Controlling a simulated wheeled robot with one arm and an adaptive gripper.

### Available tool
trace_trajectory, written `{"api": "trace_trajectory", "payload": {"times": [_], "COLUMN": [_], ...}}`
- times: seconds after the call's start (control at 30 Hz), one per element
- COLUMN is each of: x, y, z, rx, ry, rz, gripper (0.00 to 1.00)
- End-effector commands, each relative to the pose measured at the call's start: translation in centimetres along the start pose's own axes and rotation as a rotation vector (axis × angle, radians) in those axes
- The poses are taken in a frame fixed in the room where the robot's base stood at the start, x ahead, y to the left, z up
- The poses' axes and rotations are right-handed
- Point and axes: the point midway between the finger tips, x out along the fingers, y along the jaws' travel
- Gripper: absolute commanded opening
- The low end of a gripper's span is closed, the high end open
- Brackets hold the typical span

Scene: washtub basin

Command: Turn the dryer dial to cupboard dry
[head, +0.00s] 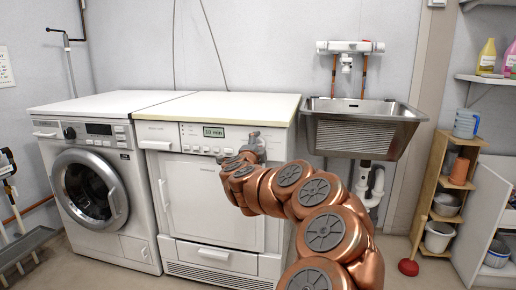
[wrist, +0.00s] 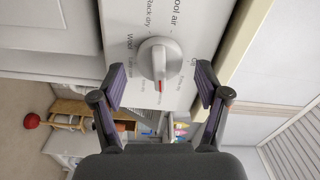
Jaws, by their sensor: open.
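The dryer (head: 205,195) is the white machine on the right of the pair. Its panel display (head: 213,131) seems to read 10 min. The dial (wrist: 158,60) is a grey round knob with a raised grip bar. Its red mark points to the bottom of the wrist view. Printed labels ring it; "Cool air", "Rack dry" and "Wool" are legible, others are too small or covered. My gripper (wrist: 161,72) is open, its two fingers left and right of the dial with a gap on each side. In the head view my gripper (head: 253,147) hides the dial.
A washing machine (head: 95,185) stands left of the dryer. A metal sink (head: 362,128) is on the wall to the right. A wooden shelf unit (head: 446,190) with buckets and a red plunger (head: 408,267) are further right.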

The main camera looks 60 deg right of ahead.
Motion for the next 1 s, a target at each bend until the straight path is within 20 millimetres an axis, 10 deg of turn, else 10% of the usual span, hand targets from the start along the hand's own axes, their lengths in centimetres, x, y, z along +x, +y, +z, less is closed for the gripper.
{"api": "trace_trajectory", "payload": {"times": [1.0], "x": [-10.0], "y": [-0.1], "z": [0.0], "rx": [0.001], "ry": [-0.001], "rz": [-0.001], "gripper": [0.75]}}
